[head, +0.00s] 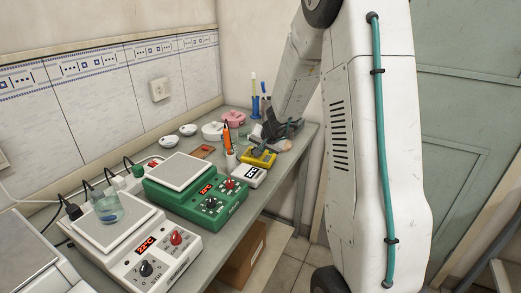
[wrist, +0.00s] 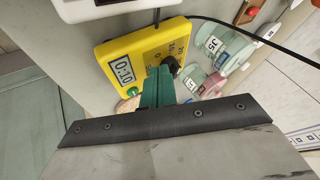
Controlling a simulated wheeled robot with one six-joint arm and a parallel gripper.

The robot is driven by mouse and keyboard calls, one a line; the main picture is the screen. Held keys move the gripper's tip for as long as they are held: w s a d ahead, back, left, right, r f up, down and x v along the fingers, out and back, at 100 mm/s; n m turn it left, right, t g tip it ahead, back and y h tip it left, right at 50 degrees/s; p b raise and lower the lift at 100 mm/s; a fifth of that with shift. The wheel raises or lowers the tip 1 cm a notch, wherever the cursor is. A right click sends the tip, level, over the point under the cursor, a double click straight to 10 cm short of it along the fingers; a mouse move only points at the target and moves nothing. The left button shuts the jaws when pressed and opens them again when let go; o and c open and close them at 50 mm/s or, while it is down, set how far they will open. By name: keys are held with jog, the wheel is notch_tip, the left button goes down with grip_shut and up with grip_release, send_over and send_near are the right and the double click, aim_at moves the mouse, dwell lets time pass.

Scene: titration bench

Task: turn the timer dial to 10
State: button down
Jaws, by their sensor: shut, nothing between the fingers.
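The yellow timer (wrist: 112,50) lies across the upper middle of the wrist view, with a small display (wrist: 124,69) that appears to read 0:10, a green button and printed numbers. Its black dial (wrist: 172,64) shows just past my fingertips and is partly hidden by them. My gripper (wrist: 158,80) has green fingers shut together with nothing between them, right beside the dial; I cannot tell whether they touch it. In the head view the timer (head: 262,157) sits at the bench's far end, with my gripper (head: 264,147) over it.
A white device (head: 249,176) with a display stands just in front of the timer. The green stirrer (head: 195,190) and white stirrer with a beaker (head: 107,208) are nearer. Labelled bottles (wrist: 213,44) and a black cable (wrist: 235,27) are close to the timer.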

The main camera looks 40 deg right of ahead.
jog(key=shift+s+a, duration=0.1)
jog(key=shift+a, duration=0.1)
jog(key=shift+s+a, duration=0.35)
jog(key=shift+a, duration=0.2)
jog(key=a+v, duration=0.2)
jog(key=v, duration=0.7)
jog(key=shift+w+r, duration=0.15)
jog(key=shift+r, duration=0.25)
jog(key=s+a+y, duration=0.1)
jog(key=s+a+f+n+g, duration=0.1)
jog(key=s+a, duration=0.1)
jog(key=s+a+g+y, duration=0.1)
jog(key=a, duration=0.1)
jog(key=shift+s+f+n+y, duration=0.25)
jog(key=shift+s+n+y, duration=0.05)
jog(key=shift+s, duration=0.05)
jog(key=s+a+r+n+g, duration=0.1)
jog(key=s+a+r+n, duration=0.2)
jog(key=s, duration=0.6)
jog(key=s+a+r+n+g+h, duration=0.1)
jog(key=s+a+r+n, duration=0.2)
jog(key=s+a, duration=0.3)
jog(key=s+a+r+n+g, duration=0.2)
jog(key=s+a+r, duration=0.2)
jog(key=s, duration=0.9)
jog(key=shift+a+r+n+h, duration=0.25)
jog(key=shift+r+n+h, duration=0.05)
jog(key=shift+r+n, duration=0.1)
